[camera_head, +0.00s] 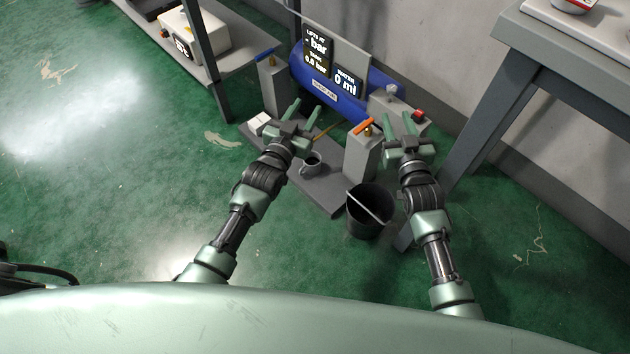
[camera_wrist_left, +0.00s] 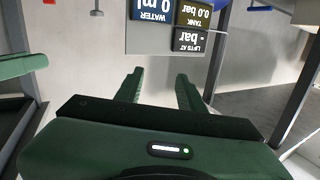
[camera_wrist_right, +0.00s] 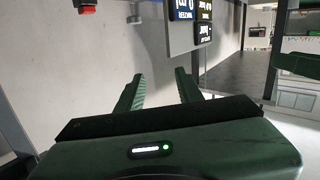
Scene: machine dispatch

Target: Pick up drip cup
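A small grey drip cup (camera_head: 311,163) with a dark inside stands on the flat grey base plate (camera_head: 318,190) in front of the blue tank, in the head view. My left gripper (camera_head: 289,110) is open and empty, above and behind the cup, slightly to its left. My right gripper (camera_head: 400,126) is open and empty, to the right of the cup near the grey post with the orange lever. Neither gripper touches the cup. The cup shows in neither wrist view. Both wrist views show spread fingers with nothing between them, the left (camera_wrist_left: 160,90) and the right (camera_wrist_right: 158,90).
A blue tank (camera_head: 312,92) with display panels stands behind. Grey posts carry a blue lever (camera_head: 265,54) and an orange lever (camera_head: 364,126). A black bucket (camera_head: 368,222) stands right of the plate. Tables stand at upper left and right (camera_head: 540,50). Green floor at left is clear.

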